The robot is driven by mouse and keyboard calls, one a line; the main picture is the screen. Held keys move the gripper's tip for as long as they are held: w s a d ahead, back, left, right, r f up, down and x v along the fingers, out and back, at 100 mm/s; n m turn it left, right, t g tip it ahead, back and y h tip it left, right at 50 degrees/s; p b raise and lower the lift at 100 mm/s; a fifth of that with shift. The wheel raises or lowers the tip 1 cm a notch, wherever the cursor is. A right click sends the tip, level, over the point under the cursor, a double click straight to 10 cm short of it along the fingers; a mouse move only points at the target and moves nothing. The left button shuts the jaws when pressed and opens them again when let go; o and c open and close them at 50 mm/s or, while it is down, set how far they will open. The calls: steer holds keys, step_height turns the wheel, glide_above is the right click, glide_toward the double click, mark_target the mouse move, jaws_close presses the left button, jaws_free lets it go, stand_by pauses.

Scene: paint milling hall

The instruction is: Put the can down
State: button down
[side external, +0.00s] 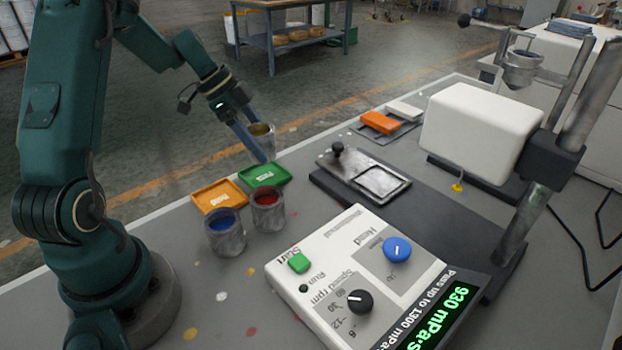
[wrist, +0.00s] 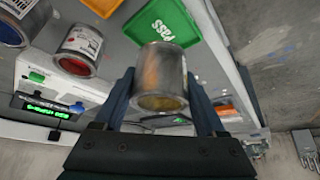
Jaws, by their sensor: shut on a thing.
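My gripper (side external: 257,150) is shut on a metal can (side external: 264,143), with a finger on each side of it. The can has a yellowish-brown inside or content. It is held near the far table edge, close to the green tray (side external: 264,174); the side view does not clearly show the gap below it. In the wrist view the can (wrist: 162,72) sits between the two blue fingers, its yellowish end toward the camera. The green tray (wrist: 163,22), marked PASS, lies just beyond it. An orange tray (side external: 219,196) is left of the green one.
A blue-paint can (side external: 226,236) and a red-paint can (side external: 268,210) stand in front of the trays. A white control box (side external: 330,275) reading 930 mPa·s, a dark instrument base with a metal plate (side external: 340,180), and a white instrument head (side external: 480,125) occupy the right.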

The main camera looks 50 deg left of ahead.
mark_target(265, 177)
steer(key=shift+f, duration=2.6)
steer(key=shift+f, duration=0.2)
steer(key=shift+c, duration=1.2)
jaws_free()
steer(key=shift+r, duration=0.25)
steer(key=v, duration=1.2)
steer(key=s+d+r+n+g+y, duration=0.1)
steer(key=s+d+r+n+y, duration=0.2)
steer(key=d, duration=0.9)
steer(key=s+d+n+t+y, duration=0.1)
steer(key=s+d+n+t, duration=0.1)
steer(key=s+d+n, duration=0.4)
steer(key=shift+s+d+r, duration=0.4)
steer(key=shift+s+d, duration=0.65)
steer(key=shift+s, duration=0.65)
